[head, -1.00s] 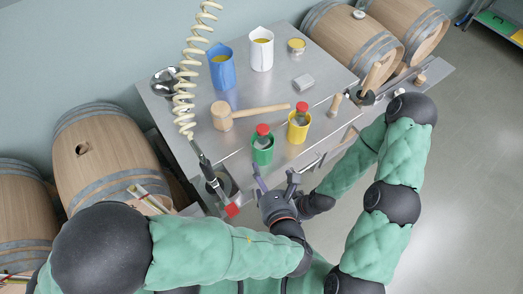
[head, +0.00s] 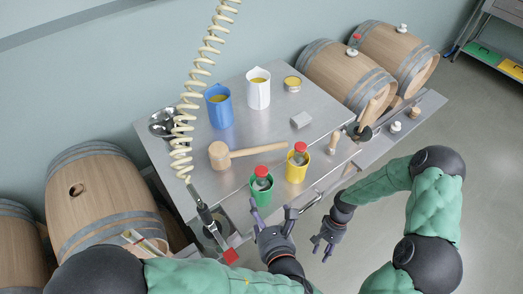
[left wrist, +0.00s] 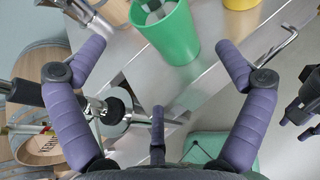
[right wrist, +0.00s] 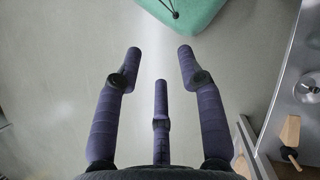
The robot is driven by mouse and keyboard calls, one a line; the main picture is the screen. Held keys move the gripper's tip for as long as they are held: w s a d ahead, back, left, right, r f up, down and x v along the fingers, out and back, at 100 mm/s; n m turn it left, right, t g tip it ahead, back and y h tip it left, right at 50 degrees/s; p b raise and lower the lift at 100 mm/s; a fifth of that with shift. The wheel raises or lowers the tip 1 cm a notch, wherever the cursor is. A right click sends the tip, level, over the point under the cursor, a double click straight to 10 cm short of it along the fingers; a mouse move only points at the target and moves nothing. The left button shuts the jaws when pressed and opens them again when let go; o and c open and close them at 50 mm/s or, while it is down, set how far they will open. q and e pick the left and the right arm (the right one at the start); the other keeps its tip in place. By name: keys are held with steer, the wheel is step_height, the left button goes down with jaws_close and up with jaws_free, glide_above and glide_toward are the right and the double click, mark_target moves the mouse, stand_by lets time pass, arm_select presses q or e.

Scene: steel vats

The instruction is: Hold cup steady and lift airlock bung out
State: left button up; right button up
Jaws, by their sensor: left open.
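A green cup (head: 268,208) stands at the bench's front edge with a red-capped clear airlock (head: 262,178) in it. A yellow cup (head: 296,172) just right of it holds another red-capped airlock (head: 300,150). My left gripper (head: 273,212) is open and empty, just in front of the green cup. In the left wrist view the green cup (left wrist: 172,38) is beyond the spread fingertips, apart from them; the airlock's red cap is out of frame. My right gripper (head: 322,250) is open and empty over the floor, right of the left one. Its fingers also show in the right wrist view (right wrist: 160,65).
A coiled hose (head: 183,135) hangs at left.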

mark_target(257, 188)
steer(key=w+d+r+m+t+h, duration=0.2)
steer(key=w+d+r, duration=0.4)
steer(key=w+r, duration=0.55)
steer(key=w+a+r+m+t, duration=0.1)
steer(key=w+a+r, duration=0.25)
steer(key=r, duration=0.65)
steer(key=w+a+r+t, duration=0.2)
steer(key=w+a+r, duration=0.15)
steer(key=r, duration=0.55)
steer(key=a+r+n+t, duration=0.1)
steer(key=a+r+n, duration=0.1)
steer(key=a+r, duration=0.9)
steer(key=s+a+r+n, duration=0.1)
steer(key=s+a+n, duration=0.1)
steer(key=a, duration=0.1)
steer(key=s+a+n, duration=0.1)
steer(key=s+a, duration=0.1)
steer(key=a, duration=0.1)
steer(key=s+a+r+n, duration=0.1)
steer(key=s+a+n, duration=0.1)
steer(key=a, duration=0.2)
steer(key=shift+s+r+n+g+h, duration=0.15)
steer(key=shift+r+n+g+h, duration=0.15)
steer(key=shift+r, duration=0.05)
steer(key=shift+s+a, duration=0.1)
steer(key=shift+a, duration=0.2)
arm_select(q)
steer(key=shift+x, duration=5.35)
steer(key=shift+a, duration=0.1)
steer(key=c, duration=0.9)
